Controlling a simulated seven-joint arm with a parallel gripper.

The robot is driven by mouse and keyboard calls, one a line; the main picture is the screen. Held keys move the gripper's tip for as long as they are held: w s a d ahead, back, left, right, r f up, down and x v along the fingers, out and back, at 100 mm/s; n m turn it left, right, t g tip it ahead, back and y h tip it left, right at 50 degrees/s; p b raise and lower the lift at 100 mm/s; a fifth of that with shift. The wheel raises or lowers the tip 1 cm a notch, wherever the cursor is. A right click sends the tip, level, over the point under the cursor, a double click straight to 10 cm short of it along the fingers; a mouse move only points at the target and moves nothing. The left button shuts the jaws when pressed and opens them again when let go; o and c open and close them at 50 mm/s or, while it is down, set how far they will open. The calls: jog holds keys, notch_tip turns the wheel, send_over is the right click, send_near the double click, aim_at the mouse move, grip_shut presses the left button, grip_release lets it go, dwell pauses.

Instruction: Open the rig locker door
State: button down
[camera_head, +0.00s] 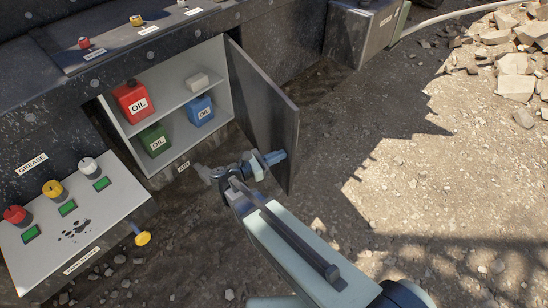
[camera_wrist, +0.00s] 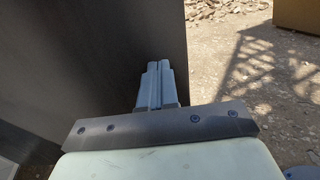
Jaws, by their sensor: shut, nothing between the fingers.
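The rig locker door (camera_head: 262,105) is a dark grey panel hinged at the right side of the locker (camera_head: 169,176). It stands swung wide open, leaving the shelves exposed. My gripper (camera_head: 281,156) is shut and empty, in front of the inner face of the door near its lower free edge. In the wrist view the closed fingers (camera_wrist: 153,80) lie against the view of the dark door panel (camera_wrist: 90,60), close to its edge. I cannot tell whether they touch it.
The locker holds a red oil can (camera_head: 133,101), a green can (camera_head: 154,140), a blue can (camera_head: 201,110) and a small pale block (camera_head: 198,80). A panel with coloured knobs (camera_head: 75,215) stands at left. Open gravel lies right of the door; rubble (camera_head: 515,65) is farther off.

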jog(key=w+x, duration=0.1)
jog(key=x, duration=1.7)
jog(key=shift+w+a, duration=0.35)
jog(key=shift+a, duration=0.05)
jog(key=shift+s+a, duration=0.1)
jog(key=s+a, duration=0.8)
jog(key=s, duration=0.2)
jog(key=shift+s+a, duration=0.35)
